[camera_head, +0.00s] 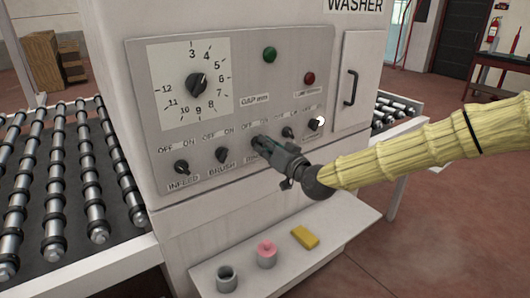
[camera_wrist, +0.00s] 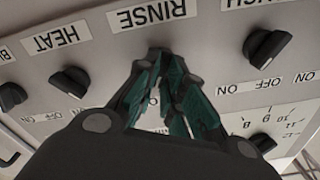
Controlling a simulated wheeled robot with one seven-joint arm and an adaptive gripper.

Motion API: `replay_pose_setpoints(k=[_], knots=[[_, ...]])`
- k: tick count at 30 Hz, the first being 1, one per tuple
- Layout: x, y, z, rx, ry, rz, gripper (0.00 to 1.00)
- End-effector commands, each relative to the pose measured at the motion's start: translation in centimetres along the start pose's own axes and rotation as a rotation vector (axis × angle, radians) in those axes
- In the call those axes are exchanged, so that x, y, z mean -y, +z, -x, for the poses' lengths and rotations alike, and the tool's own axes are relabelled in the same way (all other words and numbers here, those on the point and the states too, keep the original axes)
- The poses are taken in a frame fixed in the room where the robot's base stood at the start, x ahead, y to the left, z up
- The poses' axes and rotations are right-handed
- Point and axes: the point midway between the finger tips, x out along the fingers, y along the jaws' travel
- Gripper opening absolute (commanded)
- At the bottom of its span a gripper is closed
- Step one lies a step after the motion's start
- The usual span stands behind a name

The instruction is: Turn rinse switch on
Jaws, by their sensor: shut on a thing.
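The rinse switch is a dark rotary knob on the washer's grey panel (camera_head: 140,140), between the brush and heat knobs. My gripper (camera_head: 262,146) reaches it from the lower right and is shut on it. In the wrist view my gripper (camera_wrist: 160,62) has its teal-padded fingers closed together just beside the upside-down RINSE label (camera_wrist: 153,15). The fingers cover nearly all of the knob, so I cannot tell which way it points. The rinse OFF and ON labels are partly covered too.
The infeed knob (camera_head: 181,167) and brush knob (camera_head: 221,154) are left of my gripper. The heat knob (camera_head: 288,132) is close on its right, with another knob (camera_head: 316,123) beyond. A large dial (camera_head: 196,84) is above. A ledge (camera_head: 330,232) with small items juts out below.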

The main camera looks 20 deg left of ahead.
Motion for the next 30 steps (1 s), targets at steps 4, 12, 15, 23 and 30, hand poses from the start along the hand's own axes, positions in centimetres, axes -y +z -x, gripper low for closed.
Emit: replay_pose_setpoints(k=[4,12,15,23,30], knots=[[-0.2,0.27,0.07,0.002,0.001,-0.071,0.0],[-0.14,0.19,0.05,0.002,0.001,-0.135,0.0],[-0.14,0.18,0.05,0.003,0.001,-0.142,0.0],[-0.13,0.18,0.05,0.003,0.001,-0.144,0.0],[-0.1,0.15,0.03,0.003,0.0,-0.143,0.32]])
